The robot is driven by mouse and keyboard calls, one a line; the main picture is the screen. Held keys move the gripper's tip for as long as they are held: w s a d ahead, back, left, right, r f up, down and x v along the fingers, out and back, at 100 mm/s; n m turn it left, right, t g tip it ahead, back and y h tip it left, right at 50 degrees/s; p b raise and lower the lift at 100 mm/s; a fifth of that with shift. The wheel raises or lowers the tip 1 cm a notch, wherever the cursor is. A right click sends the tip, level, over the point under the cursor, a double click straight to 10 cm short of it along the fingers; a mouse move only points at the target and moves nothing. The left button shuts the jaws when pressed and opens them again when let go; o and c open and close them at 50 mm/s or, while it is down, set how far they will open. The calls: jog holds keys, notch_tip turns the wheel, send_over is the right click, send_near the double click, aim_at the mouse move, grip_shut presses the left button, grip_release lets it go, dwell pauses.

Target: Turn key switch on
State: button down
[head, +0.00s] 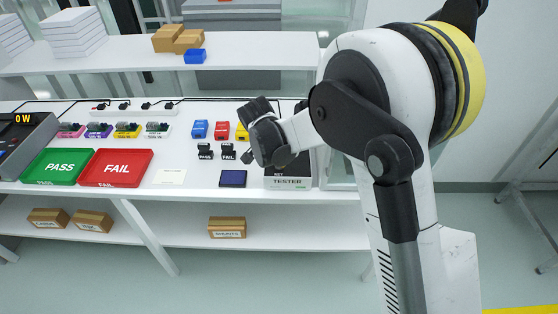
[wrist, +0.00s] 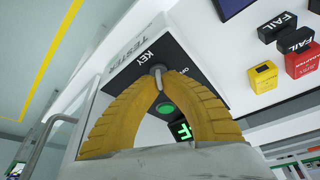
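The tester (head: 288,183) is a box with a black top at the right end of the workbench, partly hidden by my arm in the head view. The key (wrist: 157,70) is a small grey piece standing up from the panel. My gripper (wrist: 160,80) has its two yellow fingers arched together, with the tips closed around the key. A green round button (wrist: 165,108) and a lit green character (wrist: 185,130) show between and beside the fingers.
A green PASS tray (head: 57,166) and a red FAIL tray (head: 115,167) sit on the left of the bench. A dark blue pad (head: 233,179) lies left of the tester.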

jog(key=shift+m+g, duration=0.3)
jog(key=shift+m, duration=0.6)
jog(key=shift+h, duration=0.3)
jog(key=c, duration=1.6)
grip_release()
jog(key=shift+r, duration=0.1)
jog(key=v, duration=1.1)
jog(key=shift+r, duration=0.35)
jog(key=shift+s+a, duration=0.1)
jog(key=shift+a, duration=0.05)
